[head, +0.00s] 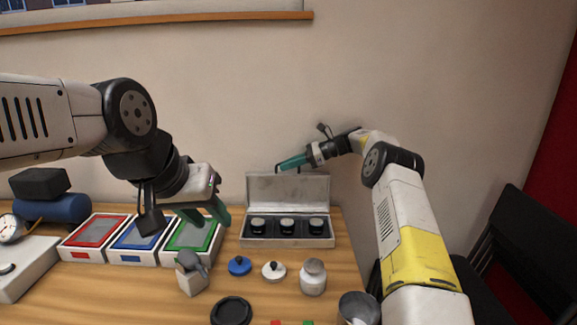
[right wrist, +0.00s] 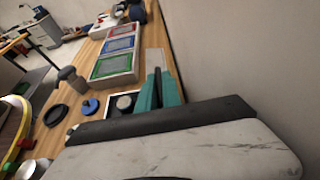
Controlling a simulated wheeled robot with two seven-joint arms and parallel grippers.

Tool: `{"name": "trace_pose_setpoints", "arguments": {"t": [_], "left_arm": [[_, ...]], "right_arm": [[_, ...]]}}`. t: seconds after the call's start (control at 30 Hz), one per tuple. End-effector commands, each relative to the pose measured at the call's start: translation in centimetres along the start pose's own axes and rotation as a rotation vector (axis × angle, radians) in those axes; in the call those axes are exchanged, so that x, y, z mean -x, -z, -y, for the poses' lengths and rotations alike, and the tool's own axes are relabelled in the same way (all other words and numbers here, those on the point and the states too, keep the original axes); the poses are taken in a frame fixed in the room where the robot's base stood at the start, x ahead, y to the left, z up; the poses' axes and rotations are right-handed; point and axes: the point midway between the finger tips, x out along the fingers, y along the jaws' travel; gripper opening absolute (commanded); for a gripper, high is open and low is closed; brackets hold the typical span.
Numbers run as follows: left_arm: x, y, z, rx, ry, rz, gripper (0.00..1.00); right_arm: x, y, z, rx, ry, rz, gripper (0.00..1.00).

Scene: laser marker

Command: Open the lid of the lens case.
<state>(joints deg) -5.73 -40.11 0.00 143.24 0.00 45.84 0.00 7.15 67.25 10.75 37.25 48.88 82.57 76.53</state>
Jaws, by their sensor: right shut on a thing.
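The grey lens case (head: 287,242) stands on the table near the wall, with several dark round lenses in a row inside. Its lid (head: 288,188) stands up at the back, raised well clear of the case body. My right gripper (head: 279,169) is at the lid's upper edge, shut on the lid.
Red, blue and green trays (head: 140,238) stand left of the case. In front are a grey brush-like holder (head: 191,275), a blue knobbed lid (head: 239,265), a white knobbed lid (head: 273,270), a jar (head: 313,278) and a black ring (head: 231,311). The wall is close behind.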

Motion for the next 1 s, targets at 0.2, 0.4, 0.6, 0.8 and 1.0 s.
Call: {"name": "trace_pose_setpoints", "arguments": {"t": [0.2,0.4,0.6,0.8,1.0], "left_arm": [[0.0,0.0,0.0,0.0,0.0,0.0,0.36],[0.0,0.0,0.0,0.0,0.0,0.0,0.36],[0.0,0.0,0.0,0.0,0.0,0.0,0.36],[0.0,0.0,0.0,0.0,0.0,0.0,0.36],[0.0,0.0,0.0,0.0,0.0,0.0,0.36]], "right_arm": [[0.1,0.0,0.0,0.0,0.001,0.0,0.18],[0.0,0.0,0.0,0.0,0.001,0.0,0.18],[1.4,0.0,0.1,0.001,0.003,0.0,0.18],[4.9,0.0,0.1,0.002,0.004,0.001,0.18],[7.3,0.1,0.1,0.001,0.002,0.0,0.18]]}}
